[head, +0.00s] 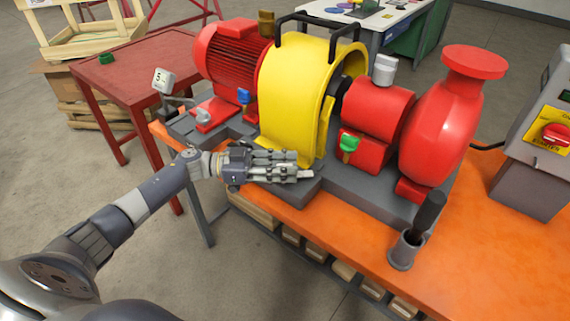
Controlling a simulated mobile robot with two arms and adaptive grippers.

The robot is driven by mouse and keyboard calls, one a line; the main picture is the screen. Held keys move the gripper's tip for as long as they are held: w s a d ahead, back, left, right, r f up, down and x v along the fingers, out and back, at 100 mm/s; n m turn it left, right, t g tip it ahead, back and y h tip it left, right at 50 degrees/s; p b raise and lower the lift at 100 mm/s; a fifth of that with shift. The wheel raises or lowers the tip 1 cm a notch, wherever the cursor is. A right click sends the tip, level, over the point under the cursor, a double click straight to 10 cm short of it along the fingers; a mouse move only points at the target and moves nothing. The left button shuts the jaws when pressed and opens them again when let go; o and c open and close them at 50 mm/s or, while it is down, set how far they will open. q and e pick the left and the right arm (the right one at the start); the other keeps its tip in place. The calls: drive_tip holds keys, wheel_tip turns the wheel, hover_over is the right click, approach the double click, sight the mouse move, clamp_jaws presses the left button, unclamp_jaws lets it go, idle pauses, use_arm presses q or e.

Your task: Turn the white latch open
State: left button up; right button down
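My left gripper (304,168) reaches in from the left, low at the front of the yellow guard (285,95). A green latch (349,143) sits on the red block to the right, and a blue latch (244,96) sits by the red motor (236,56). My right gripper is not in view.
The orange bench (500,255) carries the skid. A red pump (445,125) stands to the right, with a grey cup (405,250) holding a black-handled tool in front. A grey control box (540,140) is at far right. A red table (125,70) stands at left.

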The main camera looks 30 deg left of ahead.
use_arm(q)
drive_tip(key=shift+a, duration=0.1)
drive_tip(key=v, duration=1.2)
drive_tip(key=shift+c, duration=0.5)
